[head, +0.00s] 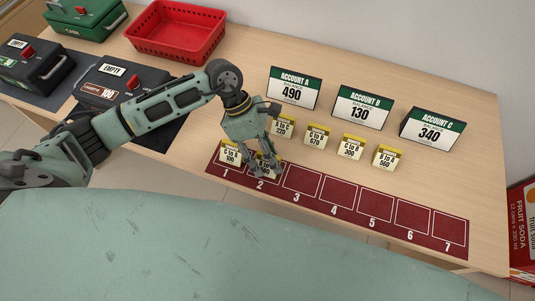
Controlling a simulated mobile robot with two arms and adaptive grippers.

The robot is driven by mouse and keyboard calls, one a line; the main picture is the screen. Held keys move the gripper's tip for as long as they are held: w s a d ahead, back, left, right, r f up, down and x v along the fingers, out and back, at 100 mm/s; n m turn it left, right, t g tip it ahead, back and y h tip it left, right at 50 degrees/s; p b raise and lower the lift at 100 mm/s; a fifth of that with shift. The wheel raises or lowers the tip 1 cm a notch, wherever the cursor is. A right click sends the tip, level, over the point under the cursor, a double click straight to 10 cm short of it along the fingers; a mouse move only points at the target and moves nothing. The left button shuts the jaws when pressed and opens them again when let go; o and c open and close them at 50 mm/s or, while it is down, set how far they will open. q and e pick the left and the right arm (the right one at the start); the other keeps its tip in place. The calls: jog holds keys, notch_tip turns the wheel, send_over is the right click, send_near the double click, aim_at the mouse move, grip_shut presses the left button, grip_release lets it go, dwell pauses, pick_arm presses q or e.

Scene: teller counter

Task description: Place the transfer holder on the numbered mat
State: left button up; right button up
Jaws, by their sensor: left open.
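The dark red numbered mat (335,198) runs along the counter's front edge, with squares marked 1 to 7. A yellow-topped holder reading "C to A 100" (230,154) stands on square 1. Another holder (268,158) stands on square 2, largely hidden by my left gripper (266,170). That gripper is open, pointing down, with its fingers around or just beside this holder; I cannot tell if they touch. Behind the mat stand holders "A to C 220" (283,128), partly covered by the gripper, "C to B 670" (316,136), "C to B 300" (353,147) and "B to A 560" (386,157).
Account signs A 490 (294,90), B 130 (362,109) and C 340 (432,132) stand behind the holders. A red basket (178,35), a green box (88,18) and two dark cassettes (34,66) (120,90) are at left. Squares 3 to 7 are clear.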

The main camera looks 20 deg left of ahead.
pick_arm(q)
jog(key=b+v, duration=0.2)
jog(key=v, duration=1)
